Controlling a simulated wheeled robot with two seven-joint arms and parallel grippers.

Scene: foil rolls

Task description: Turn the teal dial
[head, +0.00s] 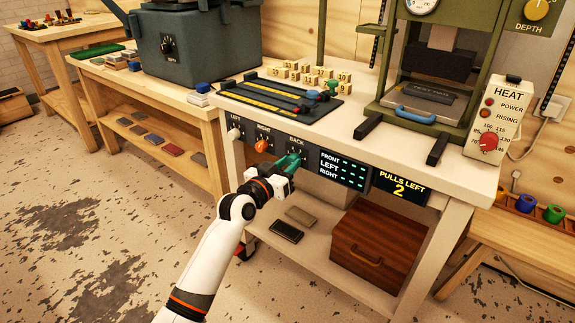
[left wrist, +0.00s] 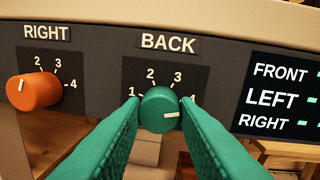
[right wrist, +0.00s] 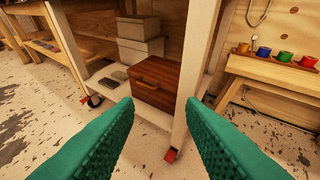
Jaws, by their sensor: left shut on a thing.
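The teal dial (left wrist: 158,108) sits on the dark panel under the BACK label, with marks 1 to 4 around it. Its white pointer line points right, towards the 4 side; the 4 is partly covered by a finger. My left gripper (left wrist: 160,112) is shut on the teal dial, one finger on each side. In the head view my left gripper (head: 289,163) reaches the panel's front and mostly hides the dial. My right gripper (right wrist: 160,104) is open and empty, pointing at the space below the bench; it is not in the head view.
An orange dial (left wrist: 34,91) under the RIGHT label is left of the teal one. A white dial (head: 234,133) is further left. A display reads FRONT, LEFT, RIGHT (head: 342,168); another reads PULLS LEFT 2 (head: 401,185). A wooden box (head: 380,240) stands on the lower shelf.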

